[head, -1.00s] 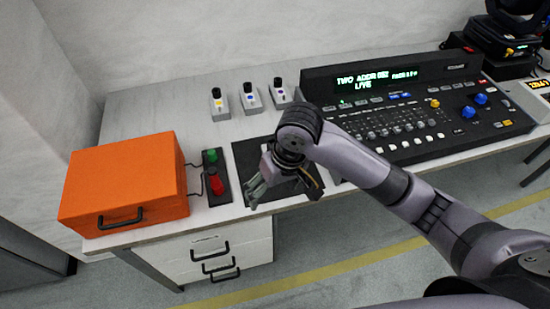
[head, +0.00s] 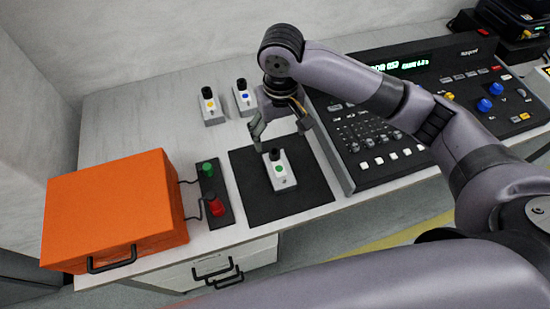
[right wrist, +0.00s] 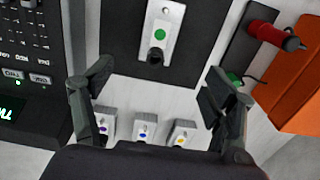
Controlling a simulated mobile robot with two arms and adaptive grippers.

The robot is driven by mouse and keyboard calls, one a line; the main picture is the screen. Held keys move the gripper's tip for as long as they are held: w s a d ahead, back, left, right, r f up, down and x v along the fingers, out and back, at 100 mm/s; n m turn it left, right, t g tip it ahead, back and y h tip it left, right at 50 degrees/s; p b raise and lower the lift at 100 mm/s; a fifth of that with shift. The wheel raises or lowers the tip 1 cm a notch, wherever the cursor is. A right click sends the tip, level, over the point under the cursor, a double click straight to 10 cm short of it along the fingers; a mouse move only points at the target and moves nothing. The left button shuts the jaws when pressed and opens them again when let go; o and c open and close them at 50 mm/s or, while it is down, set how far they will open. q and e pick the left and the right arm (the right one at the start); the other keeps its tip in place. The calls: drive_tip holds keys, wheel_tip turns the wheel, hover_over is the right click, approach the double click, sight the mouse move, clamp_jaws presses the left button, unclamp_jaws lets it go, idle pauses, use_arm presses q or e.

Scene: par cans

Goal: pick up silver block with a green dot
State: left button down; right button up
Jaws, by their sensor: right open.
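The silver block with a green dot (head: 280,170) stands on the black mat (head: 308,197), its dark knob toward the back. It also shows in the right wrist view (right wrist: 161,24), at the top middle, ahead of the gap between the fingers. My right gripper (head: 280,143) is open and empty, just behind and above the block in the head view. Its spread fingers (right wrist: 152,95) also show in the right wrist view, apart from the block. My left gripper is not in view.
Blocks with a yellow dot (head: 210,106) and a blue dot (head: 244,97) stand at the back; a third shows in the right wrist view (right wrist: 104,122). A control console (head: 375,130) is at right. A red-and-green button box (head: 213,192) and an orange case (head: 113,212) are at left.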

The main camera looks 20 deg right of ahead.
approach(279, 168)
drive_tip(key=shift+s+f+p, duration=0.35)
drive_tip(key=shift+s+f, duration=0.1)
drive_tip(key=f, duration=0.3)
drive_tip(key=shift+w, duration=0.2)
drive_tip(key=shift+f, duration=0.9)
drive_tip(key=f, duration=0.2)
drive_tip(key=f+p, duration=0.1)
drive_tip(key=shift+w+f, duration=0.2)
drive_tip(key=shift+f, duration=0.55)
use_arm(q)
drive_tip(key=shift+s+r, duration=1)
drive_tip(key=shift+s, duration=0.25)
use_arm(e)
drive_tip(key=shift+f, duration=0.15)
drive_tip(key=shift+c, duration=0.4)
drive_tip(key=c, duration=1.6)
drive_tip(key=shift+c, duration=0.5)
